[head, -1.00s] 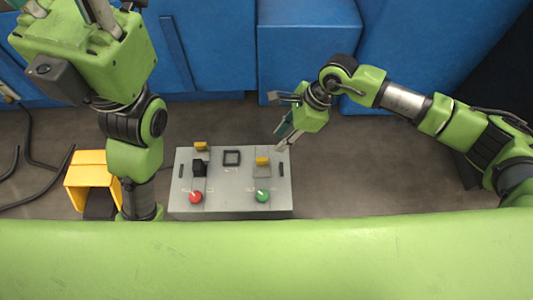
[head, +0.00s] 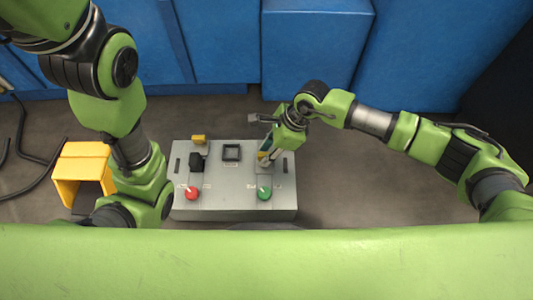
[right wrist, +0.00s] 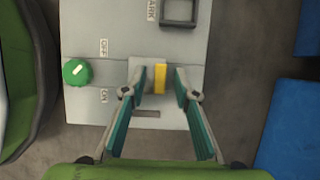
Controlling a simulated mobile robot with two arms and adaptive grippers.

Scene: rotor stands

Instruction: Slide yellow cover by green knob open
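The green knob (head: 264,193) stands on the front right part of a grey panel box (head: 235,207). In the right wrist view the green knob (right wrist: 76,72) has a white mark and lies beside the OFF and ON labels. The yellow cover piece (right wrist: 160,77) is upright on a light plate. My right gripper (head: 266,158) is over the right side of the panel. In the right wrist view its two fingers (right wrist: 159,90) are apart, one on each side of the yellow piece, with gaps visible. My left gripper is out of the head view; only its arm shows.
A red knob (head: 192,193), a black block (head: 196,162), another yellow piece (head: 198,139) and a square black frame (head: 232,152) are on the same panel. A yellow open box (head: 84,170) stands on the floor at left. Blue cabinets (head: 318,50) line the back.

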